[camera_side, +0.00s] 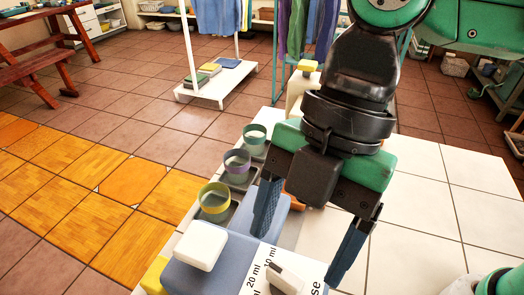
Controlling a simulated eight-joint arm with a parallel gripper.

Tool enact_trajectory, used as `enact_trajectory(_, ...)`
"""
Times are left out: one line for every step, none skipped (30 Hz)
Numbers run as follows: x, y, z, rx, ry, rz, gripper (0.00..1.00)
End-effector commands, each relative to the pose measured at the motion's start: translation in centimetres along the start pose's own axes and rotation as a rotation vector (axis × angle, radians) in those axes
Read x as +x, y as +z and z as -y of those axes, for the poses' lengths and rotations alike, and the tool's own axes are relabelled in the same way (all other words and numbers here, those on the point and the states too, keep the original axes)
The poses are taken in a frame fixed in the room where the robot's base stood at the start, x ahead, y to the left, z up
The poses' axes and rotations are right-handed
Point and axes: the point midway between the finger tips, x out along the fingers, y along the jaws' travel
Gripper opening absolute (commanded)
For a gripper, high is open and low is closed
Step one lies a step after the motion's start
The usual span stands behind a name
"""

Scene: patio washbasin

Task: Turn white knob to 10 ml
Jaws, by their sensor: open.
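The white knob (287,280) sits on a white dial panel (313,268) at the bottom of the view. Its dark pointer mark is on the upper-left side, close to the printed "10 ml" and "20 ml" labels. I cannot tell exactly which value it marks. The panel is on a blue dispenser body (215,278), partly cut off by the lower frame edge. My gripper (301,254) is open and empty, with one dark finger left of the knob and the other to its right. The fingers appear above the panel; contact is not visible.
A white rounded block (200,246) sits on the dispenser's left part. Yellow (215,197), purple (237,161) and green (255,133) rimmed cups stand in a row behind it. A bottle with a yellow cap (307,66) is further back. White tiled counter (420,200) lies clear to the right.

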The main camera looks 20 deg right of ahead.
Motion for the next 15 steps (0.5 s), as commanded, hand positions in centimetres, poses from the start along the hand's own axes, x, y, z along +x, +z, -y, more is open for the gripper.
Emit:
enact_trajectory(0.7, 0.0, 0.0, -0.002, 0.000, 0.001, 0.76)
enact_trajectory(1.1, 0.0, 0.1, -0.002, 0.000, 0.001, 0.76)
enact_trajectory(1.6, 0.0, 0.0, -0.001, 0.000, 0.001, 0.76)
enact_trajectory(2.0, 0.0, 0.0, -0.001, 0.000, 0.001, 0.76)
enact_trajectory(2.3, 0.0, 0.0, -0.001, 0.000, 0.001, 0.76)
enact_trajectory(2.7, 0.0, 0.0, -0.001, 0.000, 0.002, 0.76)
enact_trajectory(2.9, 0.0, 0.0, 0.000, 0.000, 0.002, 0.76)
enact_trajectory(3.1, 0.0, 0.0, 0.000, 0.000, 0.002, 0.76)
enact_trajectory(3.4, 0.0, 0.0, 0.001, 0.000, 0.002, 0.76)
enact_trajectory(3.5, 0.0, 0.0, 0.001, 0.000, 0.002, 0.76)
enact_trajectory(3.6, 0.0, 0.0, 0.001, 0.000, 0.002, 0.76)
enact_trajectory(3.6, 0.0, 0.0, 0.002, 0.000, 0.002, 0.76)
enact_trajectory(3.7, 0.0, 0.0, 0.002, 0.000, 0.002, 0.76)
enact_trajectory(3.7, 0.0, 0.0, 0.002, 0.000, 0.002, 0.76)
enact_trajectory(3.7, 0.0, 0.0, 0.002, 0.000, 0.002, 0.76)
